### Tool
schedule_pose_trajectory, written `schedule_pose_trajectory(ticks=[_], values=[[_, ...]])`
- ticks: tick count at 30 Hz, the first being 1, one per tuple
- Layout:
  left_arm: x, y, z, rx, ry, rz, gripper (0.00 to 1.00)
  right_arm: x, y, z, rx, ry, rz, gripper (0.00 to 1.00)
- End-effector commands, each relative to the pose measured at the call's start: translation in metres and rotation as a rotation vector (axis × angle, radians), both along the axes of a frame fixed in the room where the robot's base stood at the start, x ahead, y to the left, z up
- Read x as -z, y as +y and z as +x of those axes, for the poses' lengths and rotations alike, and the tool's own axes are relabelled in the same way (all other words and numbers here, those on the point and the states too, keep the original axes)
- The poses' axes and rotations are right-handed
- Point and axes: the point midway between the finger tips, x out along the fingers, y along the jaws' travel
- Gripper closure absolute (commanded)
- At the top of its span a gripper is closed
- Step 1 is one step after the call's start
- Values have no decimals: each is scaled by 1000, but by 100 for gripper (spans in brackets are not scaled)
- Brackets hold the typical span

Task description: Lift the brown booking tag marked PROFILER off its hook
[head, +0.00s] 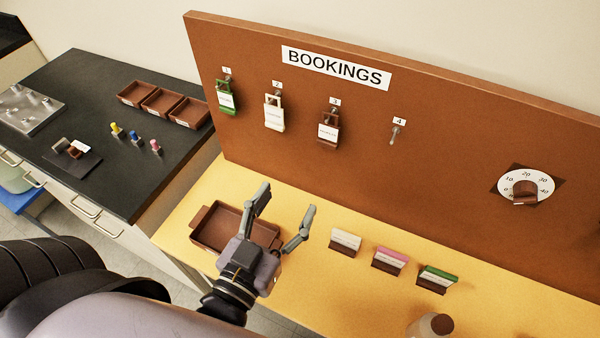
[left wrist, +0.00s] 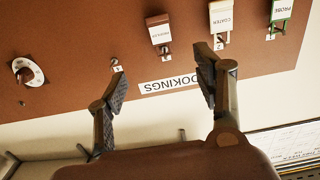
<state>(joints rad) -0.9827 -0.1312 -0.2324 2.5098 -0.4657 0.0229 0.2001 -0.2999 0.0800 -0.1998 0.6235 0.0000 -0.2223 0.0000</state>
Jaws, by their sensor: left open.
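The brown booking tag (head: 328,133) hangs on hook 3 of the brown bookings board (head: 450,130). It has a white label whose text is too small to read surely. It also shows in the left wrist view (left wrist: 159,32), where the picture is upside down. My left gripper (head: 287,203) is open and empty, above the yellow ledge and lower than the tag in the head view. In the left wrist view its two fingers (left wrist: 162,72) stand wide apart, with the tag beyond them. My right gripper is not in view.
A green tag (head: 226,98) and a white tag (head: 274,115) hang on hooks 1 and 2. Hook 4 (head: 396,134) is empty. A dial (head: 525,187) is at right. A brown tray (head: 208,233) and several small label holders (head: 346,241) are on the yellow ledge (head: 320,285).

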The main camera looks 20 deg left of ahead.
Motion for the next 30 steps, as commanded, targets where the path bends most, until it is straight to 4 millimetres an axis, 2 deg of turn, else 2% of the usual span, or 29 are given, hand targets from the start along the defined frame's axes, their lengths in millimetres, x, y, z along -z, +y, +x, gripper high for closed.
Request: schedule_pose_trajectory(ticks=[8, 25, 30], values=[[0, -1, 13, 2, -8, 0, 38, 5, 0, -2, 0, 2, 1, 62], [0, -3, 88, 1, -8, 1, 38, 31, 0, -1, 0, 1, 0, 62], [-5, -4, 119, 1, -5, 1, 38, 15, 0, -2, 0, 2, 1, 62]])
